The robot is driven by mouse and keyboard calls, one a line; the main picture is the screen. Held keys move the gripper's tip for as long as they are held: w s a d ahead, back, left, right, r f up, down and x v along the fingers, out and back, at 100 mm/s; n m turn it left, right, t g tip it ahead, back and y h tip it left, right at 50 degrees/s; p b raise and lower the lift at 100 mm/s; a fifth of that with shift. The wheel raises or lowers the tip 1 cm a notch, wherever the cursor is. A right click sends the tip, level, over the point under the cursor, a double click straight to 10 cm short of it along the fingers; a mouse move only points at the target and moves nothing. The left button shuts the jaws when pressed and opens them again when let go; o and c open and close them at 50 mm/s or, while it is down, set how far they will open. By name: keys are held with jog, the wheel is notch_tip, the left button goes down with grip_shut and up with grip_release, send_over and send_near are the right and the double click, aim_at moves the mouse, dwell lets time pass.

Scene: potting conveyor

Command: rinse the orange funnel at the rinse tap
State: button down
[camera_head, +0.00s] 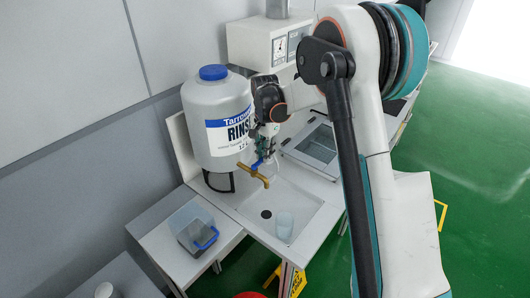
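The rinse tap (255,174) is a brass spout with a blue lever, in front of a large white jug (215,115) with a blue cap and a RINSE label. My gripper (264,153) points down right at the tap, with its fingertips by the blue lever. At this size I cannot tell whether it touches the lever or holds anything. I cannot make out an orange funnel. A red rounded thing (248,295) shows only partly at the bottom edge, and I cannot tell what it is.
Below the tap is a white sink with a dark drain (266,214) and a translucent cup (285,224). A grey container with a blue handle (197,236) stands on the left bench. A white machine (265,42) stands behind.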

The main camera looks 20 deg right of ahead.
jog(key=shift+s+d+m+b, duration=0.25)
jog(key=shift+s+m+b, duration=0.15)
jog(key=shift+m, duration=0.45)
jog(key=shift+s+d+m+b, duration=0.2)
jog(key=shift+s+m+b, duration=0.15)
jog(key=shift+m, duration=0.5)
jog(key=c, duration=1.6)
grip_release()
jog(key=shift+r, duration=0.1)
notch_tip(320, 180, up, 12)
